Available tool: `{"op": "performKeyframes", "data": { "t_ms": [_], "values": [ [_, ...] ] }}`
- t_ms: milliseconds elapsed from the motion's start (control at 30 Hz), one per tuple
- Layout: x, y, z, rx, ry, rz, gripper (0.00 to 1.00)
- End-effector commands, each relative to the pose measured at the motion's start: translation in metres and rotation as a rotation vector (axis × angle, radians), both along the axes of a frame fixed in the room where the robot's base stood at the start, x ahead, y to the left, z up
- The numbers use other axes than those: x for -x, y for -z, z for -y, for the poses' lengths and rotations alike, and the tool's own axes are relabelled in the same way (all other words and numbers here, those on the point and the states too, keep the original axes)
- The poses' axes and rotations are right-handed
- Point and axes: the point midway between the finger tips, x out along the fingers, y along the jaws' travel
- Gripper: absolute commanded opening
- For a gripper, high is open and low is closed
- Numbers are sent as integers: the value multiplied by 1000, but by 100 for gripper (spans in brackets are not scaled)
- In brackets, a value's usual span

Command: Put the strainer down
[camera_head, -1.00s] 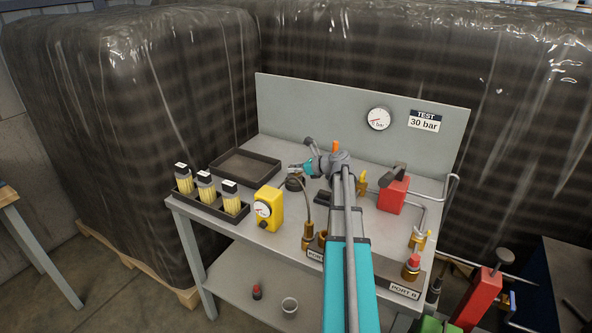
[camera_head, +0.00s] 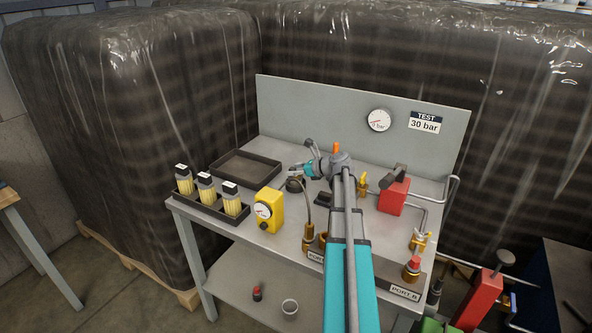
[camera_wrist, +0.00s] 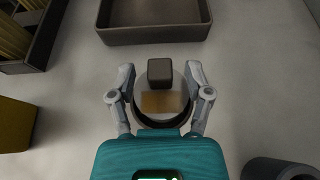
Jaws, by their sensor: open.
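The strainer appears to be the round, pale-topped piece (camera_wrist: 160,118) with a dark square knob and a tan patch, standing on the grey bench top in the wrist view. In the head view it is a small dark round shape (camera_head: 295,185) under my gripper (camera_head: 294,171). My gripper also shows in the wrist view (camera_wrist: 160,75), open, with one finger on each side of the piece and visible gaps beside its knob. The near edge of the piece is partly hidden by my gripper's body.
An empty dark tray (camera_head: 246,168) lies just beyond. A rack of yellow-filled bottles (camera_head: 212,207) and a yellow gauge box (camera_head: 269,210) stand to the left and front. A red block (camera_head: 393,196) and pipes are right. The back panel (camera_head: 310,105) bounds the bench.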

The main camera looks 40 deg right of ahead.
Motion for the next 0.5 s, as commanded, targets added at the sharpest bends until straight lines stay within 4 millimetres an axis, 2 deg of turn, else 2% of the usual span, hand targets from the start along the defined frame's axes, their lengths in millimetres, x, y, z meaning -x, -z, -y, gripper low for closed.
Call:
{"op": "performKeyframes", "data": {
  "t_ms": [500],
  "values": [
    [52,-26,22,-1,2,-1,65]
  ]
}}
